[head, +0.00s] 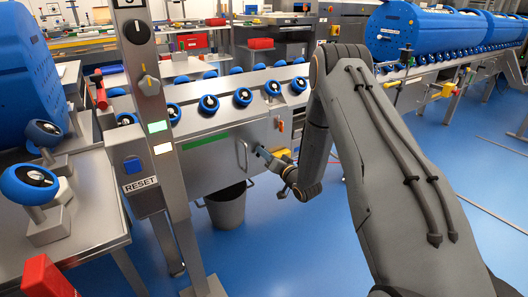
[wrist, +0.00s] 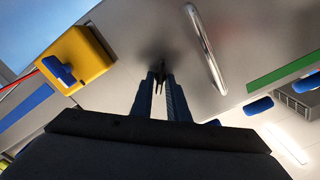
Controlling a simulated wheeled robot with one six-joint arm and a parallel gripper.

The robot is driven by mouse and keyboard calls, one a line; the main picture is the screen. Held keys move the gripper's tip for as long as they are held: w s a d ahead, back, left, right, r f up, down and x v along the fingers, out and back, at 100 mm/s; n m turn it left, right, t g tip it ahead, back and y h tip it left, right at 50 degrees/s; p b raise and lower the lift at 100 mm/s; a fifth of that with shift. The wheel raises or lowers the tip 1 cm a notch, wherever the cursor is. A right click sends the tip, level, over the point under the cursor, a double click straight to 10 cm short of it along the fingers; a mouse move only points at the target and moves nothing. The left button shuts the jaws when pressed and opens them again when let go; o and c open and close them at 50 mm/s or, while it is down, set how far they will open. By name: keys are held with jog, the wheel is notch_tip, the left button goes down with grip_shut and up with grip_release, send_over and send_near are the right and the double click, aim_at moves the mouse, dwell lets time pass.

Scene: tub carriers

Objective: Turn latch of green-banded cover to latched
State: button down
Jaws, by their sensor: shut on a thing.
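The green-banded cover (head: 210,168) is a grey metal panel with a green strip along its top. It also shows in the wrist view (wrist: 240,50), with the green strip at the right. A bar handle (head: 243,156) stands on its right part and crosses the wrist view too (wrist: 207,48). My gripper (head: 260,150) is at the panel just right of the handle. In the wrist view my gripper (wrist: 158,80) has its fingers shut on the small dark latch (wrist: 158,62) at the panel face. The fingers hide most of the latch, so its angle cannot be told.
A yellow box with a blue knob (wrist: 80,60) is beside the fingers, also in the head view (head: 282,153). A grey bin (head: 226,206) stands under the cover. A post with a RESET box (head: 141,184) stands at left. Blue floor (head: 300,260) is open below my gripper.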

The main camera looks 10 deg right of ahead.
jog(key=shift+d+f+m+p, duration=0.1)
jog(key=shift+m+p, duration=0.45)
jog(key=shift+m, duration=2)
jog(key=shift+f+m+p, duration=0.1)
jog(key=shift+m+p, duration=0.45)
jog(key=shift+m, duration=2)
jog(key=c, duration=1.8)
grip_release()
jog(key=shift+o, duration=0.2)
jog(key=shift+s, duration=0.1)
jog(key=v, duration=0.7)
jog(key=shift+s+d+p, duration=0.15)
jog(key=shift+s+p, duration=0.1)
jog(key=shift+p, duration=0.2)
